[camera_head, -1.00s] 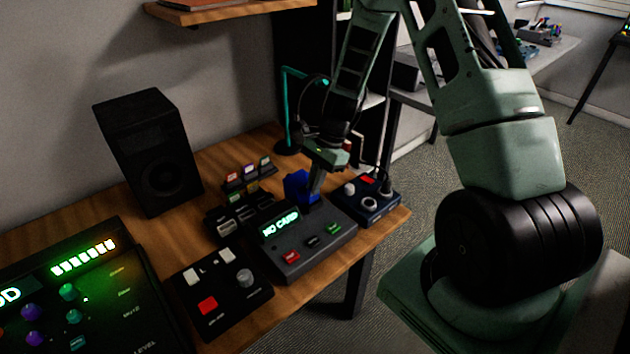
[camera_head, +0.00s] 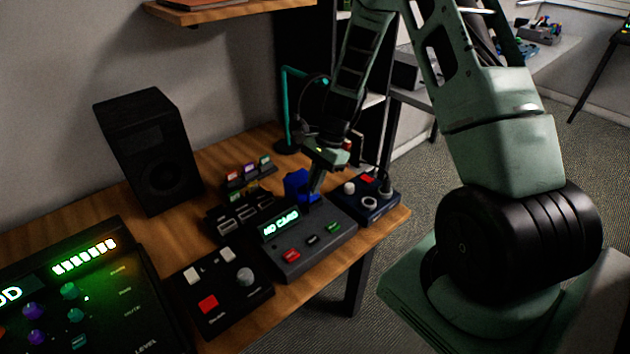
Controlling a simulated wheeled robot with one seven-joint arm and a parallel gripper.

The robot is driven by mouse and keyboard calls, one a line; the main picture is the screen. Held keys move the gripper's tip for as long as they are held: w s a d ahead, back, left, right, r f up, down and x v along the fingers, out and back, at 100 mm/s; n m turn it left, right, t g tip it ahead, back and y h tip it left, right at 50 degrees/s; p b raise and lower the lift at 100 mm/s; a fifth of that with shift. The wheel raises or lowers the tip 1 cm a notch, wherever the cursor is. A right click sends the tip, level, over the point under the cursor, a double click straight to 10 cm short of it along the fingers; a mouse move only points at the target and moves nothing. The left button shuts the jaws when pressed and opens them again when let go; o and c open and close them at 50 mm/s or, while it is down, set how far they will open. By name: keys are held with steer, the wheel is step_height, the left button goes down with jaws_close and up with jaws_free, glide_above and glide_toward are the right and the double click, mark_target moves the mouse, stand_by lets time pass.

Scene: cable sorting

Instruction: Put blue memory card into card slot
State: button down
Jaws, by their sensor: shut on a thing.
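The blue memory card (camera_head: 298,185) is held by my gripper (camera_head: 312,190), which is shut on it. The card is over the back edge of the dark grey card device (camera_head: 310,240). The device has a lit "NO CARD" display (camera_head: 281,223) and red, black and green buttons on its front. The slot itself is hidden behind the card and gripper, and I cannot tell whether the card touches it.
A rack with several small coloured cards (camera_head: 248,174) and a dark slotted holder (camera_head: 238,216) stand left of the card. A blue box with knobs (camera_head: 372,200) is close on the right. A button panel (camera_head: 218,290), a mixer (camera_head: 85,300) and a speaker (camera_head: 150,150) fill the left.

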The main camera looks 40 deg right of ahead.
steer(key=shift+f+b, duration=0.45)
steer(key=shift+f, duration=0.65)
stand_by(0.4)
steer(key=c, duration=1.5)
jaws_free()
steer(key=shift+o, duration=0.2)
steer(key=shift+w+r, duration=0.1)
